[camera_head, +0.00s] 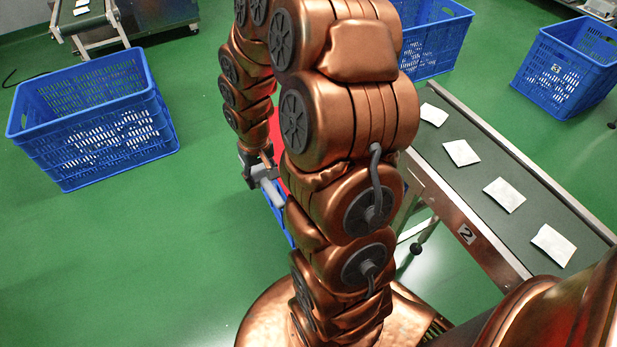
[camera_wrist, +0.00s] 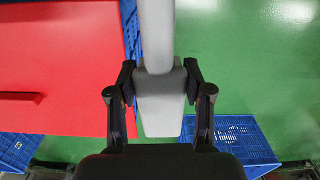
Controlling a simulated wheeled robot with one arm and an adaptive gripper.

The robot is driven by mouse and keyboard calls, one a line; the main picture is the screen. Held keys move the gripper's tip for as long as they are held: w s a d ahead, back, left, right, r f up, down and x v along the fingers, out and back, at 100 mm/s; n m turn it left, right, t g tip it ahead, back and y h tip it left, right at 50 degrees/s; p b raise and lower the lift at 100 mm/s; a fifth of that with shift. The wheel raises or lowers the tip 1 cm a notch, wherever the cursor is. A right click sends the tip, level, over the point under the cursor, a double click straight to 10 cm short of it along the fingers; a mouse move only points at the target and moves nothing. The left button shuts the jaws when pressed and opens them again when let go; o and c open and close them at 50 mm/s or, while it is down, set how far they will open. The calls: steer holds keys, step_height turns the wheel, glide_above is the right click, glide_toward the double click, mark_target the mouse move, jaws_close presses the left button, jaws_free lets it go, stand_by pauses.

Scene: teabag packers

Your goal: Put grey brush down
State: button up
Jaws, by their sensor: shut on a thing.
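The grey brush (camera_wrist: 159,105) is between the two black fingers of my gripper (camera_wrist: 159,72), which is shut on it. In the wrist view, the brush's paler long part runs up out of the top edge of the picture. In the head view, my gripper (camera_head: 256,166) and the brush (camera_head: 268,189) hang over the floor left of my arm. I cannot tell the brush's bristles from these views.
A red surface (camera_wrist: 60,60) with a blue edge (camera_wrist: 132,38) lies left of the brush in the wrist view; my arm mostly hides it in the head view. Blue crates stand at left (camera_head: 85,125) and right (camera_head: 567,68). A conveyor (camera_head: 480,130) carries several white packets. Green floor is clear at lower left.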

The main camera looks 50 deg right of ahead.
steer(key=s+d+f+b, duration=0.3)
steer(key=s+f+b, duration=0.2)
steer(key=f+b, duration=0.2)
steer(key=shift+m, duration=0.4)
steer(key=w+d+b, duration=0.1)
steer(key=d, duration=0.4)
steer(key=w+d+b, duration=0.1)
steer(key=d+b, duration=0.1)
steer(key=d, duration=0.3)
steer(key=w+d+f+b, duration=0.1)
steer(key=d, duration=0.3)
steer(key=shift+w+d+b, duration=0.2)
steer(key=shift+d+b, duration=0.1)
steer(key=shift+d, duration=0.1)
steer(key=shift+d+f, duration=0.15)
steer(key=shift+d, duration=0.05)
step_height(320, 180, down, 3)
steer(key=shift+f+b, duration=0.15)
steer(key=shift+b, duration=1)
